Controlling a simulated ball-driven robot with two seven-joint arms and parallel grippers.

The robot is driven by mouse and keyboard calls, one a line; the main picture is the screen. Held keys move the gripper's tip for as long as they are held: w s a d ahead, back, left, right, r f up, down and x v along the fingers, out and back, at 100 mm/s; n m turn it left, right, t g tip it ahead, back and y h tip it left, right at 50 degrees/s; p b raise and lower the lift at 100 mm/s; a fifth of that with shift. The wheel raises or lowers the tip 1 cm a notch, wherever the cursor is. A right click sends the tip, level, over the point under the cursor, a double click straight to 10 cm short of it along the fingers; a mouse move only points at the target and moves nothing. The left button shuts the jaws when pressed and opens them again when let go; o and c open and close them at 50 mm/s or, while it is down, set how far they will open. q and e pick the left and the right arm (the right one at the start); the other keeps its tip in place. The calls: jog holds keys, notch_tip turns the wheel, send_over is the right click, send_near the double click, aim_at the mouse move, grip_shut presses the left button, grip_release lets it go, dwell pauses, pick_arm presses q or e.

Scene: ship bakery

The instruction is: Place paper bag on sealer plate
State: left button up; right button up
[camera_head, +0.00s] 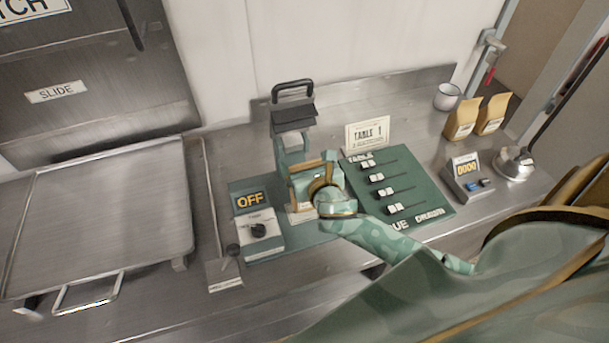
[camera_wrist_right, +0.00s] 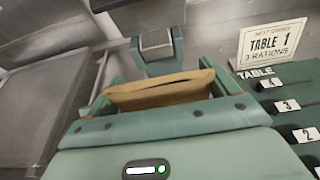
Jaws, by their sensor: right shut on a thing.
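My right gripper (camera_head: 312,180) is shut on a brown paper bag (camera_head: 305,165), held upright in front of the sealer. In the right wrist view the bag's folded top (camera_wrist_right: 160,90) lies between the two green fingers. The sealer (camera_head: 293,118) has a dark head with a black handle, raised above and behind the bag. It also shows in the right wrist view (camera_wrist_right: 156,42). Its green plate is mostly hidden by the bag and my gripper. I cannot tell whether the bag's bottom touches it. My left gripper is in neither view.
A control box (camera_head: 257,228) reading OFF stands left of the bag. A slider board (camera_head: 400,185) with a TABLE 1 card (camera_head: 367,133) is on the right. Further right are two filled bags (camera_head: 462,120), a cup (camera_head: 447,97) and a scale (camera_head: 466,178). A large metal tray (camera_head: 110,215) is at left.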

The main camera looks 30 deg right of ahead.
jog(key=shift+w+a+f+b, duration=0.15)
jog(key=shift+f+b, duration=0.4)
jog(key=shift+f, duration=1.3)
jog(key=o, duration=1.1)
jog(key=v, duration=1.2)
jog(key=shift+p, duration=0.4)
